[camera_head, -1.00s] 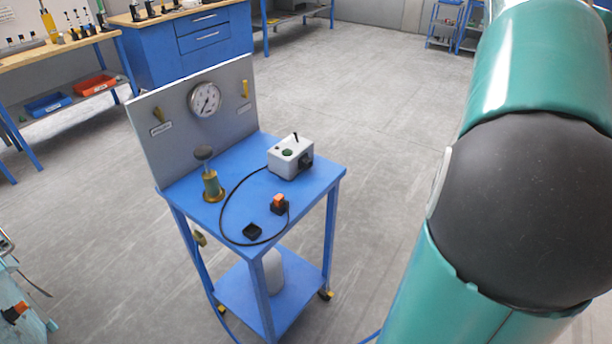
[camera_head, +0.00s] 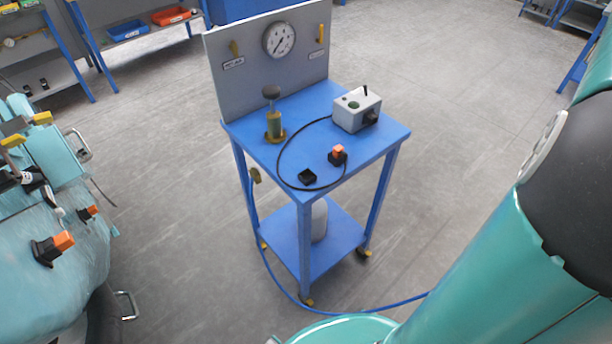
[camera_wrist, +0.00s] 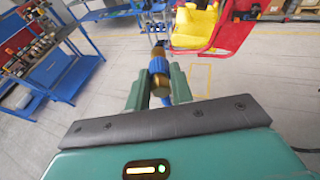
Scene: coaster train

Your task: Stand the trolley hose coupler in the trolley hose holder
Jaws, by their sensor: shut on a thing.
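In the wrist view my gripper (camera_wrist: 159,74) is shut on the hose coupler (camera_wrist: 159,66), a brass piece with a blue collar between the two green fingers. The coupler points away from the wrist, clear of any surface. My gripper is outside the head view. The blue trolley (camera_head: 388,138) stands mid-picture there. A brass-coloured fitting (camera_head: 255,175) sits on its left side, with the blue hose (camera_head: 268,268) running down from near it. I cannot tell which part is the hose holder.
The trolley top also carries a grey box (camera_head: 356,112), an orange plug (camera_head: 338,153) with black cable and a black socket (camera_head: 306,176). The hose crosses the floor towards my arm. A red-framed yellow seat (camera_wrist: 195,25) and a blue bench (camera_wrist: 75,75) show in the wrist view.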

